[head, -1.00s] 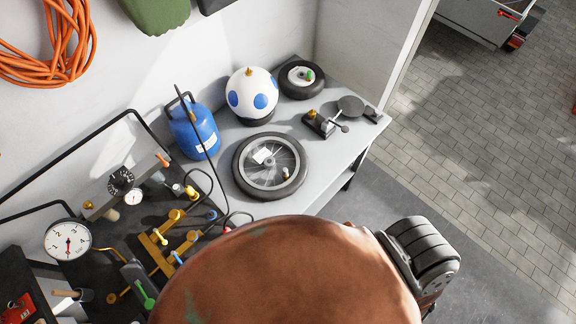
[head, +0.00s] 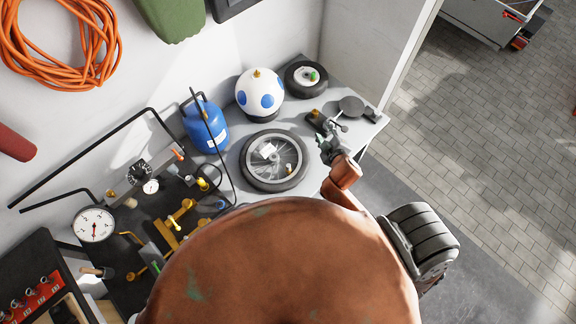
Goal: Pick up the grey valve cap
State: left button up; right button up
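I cannot make out a grey valve cap for certain. A flat round grey disc (head: 351,106) lies at the right end of the bench, but I cannot tell what it is. My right gripper (head: 324,143) is over the front right of the bench, just right of the spoked wheel (head: 247,164) and in front of a small brass-topped fitting (head: 316,114). It is small and dark, so its fingers and anything between them cannot be made out. My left gripper is not in view.
A smaller black tyre (head: 293,77) with a green cap, a white ball with blue spots (head: 247,100) and a blue gas bottle (head: 193,132) stand along the back. Yellow pipework (head: 176,222) and a gauge (head: 94,224) are at left. Bare bench shows at the right front edge.

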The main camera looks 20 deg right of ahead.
jog(key=w+a+r+n+t+y, duration=0.25)
jog(key=w+a+r+n, duration=0.2)
jog(key=r, duration=0.25)
jog(key=w+a+r+n+t+y, duration=0.2)
jog(key=w+a+r+n+t, duration=0.1)
jog(key=a+r+n, duration=0.3)
jog(key=s+a+r+n+g+y+p, duration=0.1)
jog(key=a+r+n+y, duration=0.2)
jog(key=a+n+y, duration=0.25)
jog(key=a+r+n+g+y+p, duration=0.1)
jog(key=a+r+n+y, duration=0.25)
jog(key=a+n, duration=0.3)
jog(key=s+a+f+n+g+y, duration=0.2)
jog(key=s+a+n+g, duration=0.15)
jog(key=a+n, duration=0.2)
jog(key=n+g+h+p, duration=0.1)
jog(key=n+g+h, duration=0.8)
jog(key=n, duration=0.4)
send_near(289, 165)
jog(key=y, duration=0.1)
jog(key=shift+g, duration=0.4)
jog(key=p+x, duration=0.1)
jog(key=x, duration=0.4)
jog(key=p+x, duration=0.1)
jog(key=x, duration=0.1)
jog(key=shift+w+d+f+p, duration=0.1)
jog(key=shift+w+f+p, duration=0.2)
jog(key=shift+w+p, duration=0.1)
jog(key=shift+f, duration=0.55)
